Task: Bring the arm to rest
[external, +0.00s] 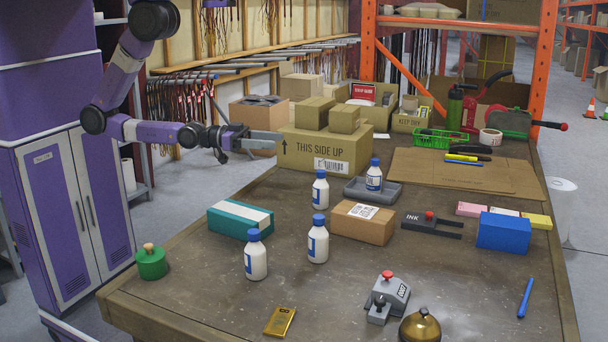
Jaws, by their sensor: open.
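My gripper (252,144) is at the end of the purple arm, held level above the left back part of the workbench (190,290). Its jaws are open and nothing shows between them. It appears in front of or beside the left side of the large "THIS SIDE UP" box (315,150); I cannot tell the gap. The arm is bent, with its upper link rising toward the top left of the view.
White bottles with blue caps (256,255) stand on the bench, one in a grey tray (362,192). A teal box (240,220), a brown carton (362,223) and a blue box (503,232) lie among them. An orange rack (545,60) stands behind.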

